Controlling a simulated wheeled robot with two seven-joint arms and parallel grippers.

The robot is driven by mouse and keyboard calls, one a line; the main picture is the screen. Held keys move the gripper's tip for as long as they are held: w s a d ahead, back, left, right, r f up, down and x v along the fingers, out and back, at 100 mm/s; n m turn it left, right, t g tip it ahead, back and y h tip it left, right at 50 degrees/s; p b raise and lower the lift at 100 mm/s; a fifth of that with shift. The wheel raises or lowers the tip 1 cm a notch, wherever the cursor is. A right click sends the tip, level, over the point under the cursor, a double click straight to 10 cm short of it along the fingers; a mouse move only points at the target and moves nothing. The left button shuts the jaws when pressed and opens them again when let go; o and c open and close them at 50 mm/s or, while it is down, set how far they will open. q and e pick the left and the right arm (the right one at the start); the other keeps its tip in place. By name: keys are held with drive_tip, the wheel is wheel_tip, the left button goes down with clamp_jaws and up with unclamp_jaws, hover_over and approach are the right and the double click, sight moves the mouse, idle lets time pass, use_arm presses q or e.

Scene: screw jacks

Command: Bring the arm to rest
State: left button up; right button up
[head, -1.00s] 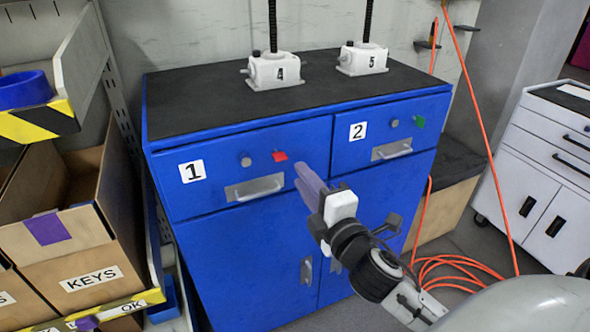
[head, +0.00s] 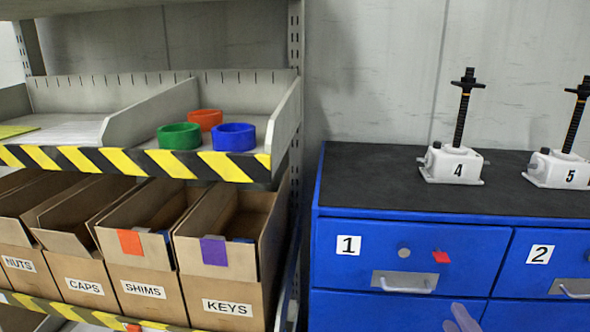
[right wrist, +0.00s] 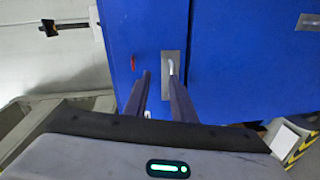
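My right gripper (head: 461,318) shows only by its grey fingertips at the bottom edge of the head view, in front of the blue cabinet below drawer 1's handle. In the right wrist view its two dark fingers (right wrist: 160,80) are apart with nothing held between them. Past the fingertips is a metal drawer handle (right wrist: 171,68) on a blue front. Whether they touch it I cannot tell; they look apart. Drawer 1 (head: 375,255) and drawer 2 (head: 539,270) are shut. My left gripper is not in view.
White screw jacks 4 (head: 455,165) and 5 (head: 560,171) stand on the black cabinet top (head: 385,185). At left a shelf holds green (head: 179,137), red (head: 205,119) and blue (head: 233,138) rings above labelled cardboard bins (head: 225,285). The cabinet top's left part is clear.

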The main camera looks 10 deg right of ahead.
drive_tip(key=s+a+f+m+g+y, duration=0.2)
drive_tip(key=s+a+f+m, duration=0.2)
drive_tip(key=f, duration=0.5)
drive_tip(key=s+a+f+m+g+y, duration=0.2)
drive_tip(key=s+a+f, duration=0.4)
drive_tip(key=f, duration=0.3)
drive_tip(key=s+a+f+m+g+y, duration=0.2)
drive_tip(key=s+a+f+m, duration=0.3)
drive_tip(key=f, duration=0.5)
drive_tip(key=shift+s+a+m+g, duration=0.4)
drive_tip(key=shift+s+a+g, duration=0.2)
drive_tip(key=shift+a+g, duration=0.2)
drive_tip(key=shift+o, duration=0.6)
drive_tip(key=shift+s, duration=0.1)
